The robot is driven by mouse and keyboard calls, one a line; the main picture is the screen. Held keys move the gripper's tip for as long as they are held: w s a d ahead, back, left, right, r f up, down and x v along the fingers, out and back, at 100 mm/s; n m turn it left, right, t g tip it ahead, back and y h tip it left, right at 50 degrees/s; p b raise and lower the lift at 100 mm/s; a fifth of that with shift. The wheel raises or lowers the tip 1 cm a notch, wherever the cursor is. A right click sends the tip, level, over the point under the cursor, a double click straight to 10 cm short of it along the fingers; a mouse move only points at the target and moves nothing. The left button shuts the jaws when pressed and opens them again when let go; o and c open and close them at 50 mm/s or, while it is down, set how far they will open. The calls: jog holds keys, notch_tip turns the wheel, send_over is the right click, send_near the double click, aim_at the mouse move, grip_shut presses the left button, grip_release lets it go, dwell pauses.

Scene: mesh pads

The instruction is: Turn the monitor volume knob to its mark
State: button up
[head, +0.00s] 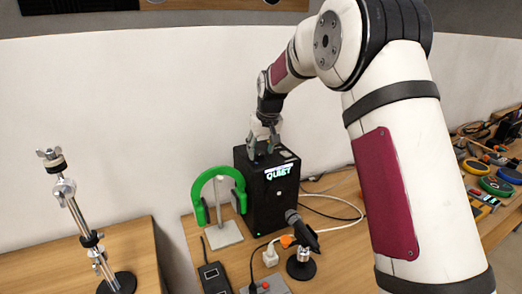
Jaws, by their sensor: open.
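The black monitor (270,203) stands upright on the wooden desk, with a lit "QUIET" display on its front. My gripper (259,154) points down at the top of the monitor, near its left rear part. Its fingers are open. The volume knob and its mark cannot be made out; the fingers cover part of the monitor's top. I cannot tell whether the fingers touch anything.
Green headphones (207,190) hang on a stand left of the monitor. A microphone (302,233) on a round base stands in front, with cables and plugs around. A metal stand (82,228) is on the left table. Colored pads (495,186) lie at right.

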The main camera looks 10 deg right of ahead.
jog(key=shift+w+f, duration=0.2)
jog(key=shift+f, duration=0.4)
grip_shut()
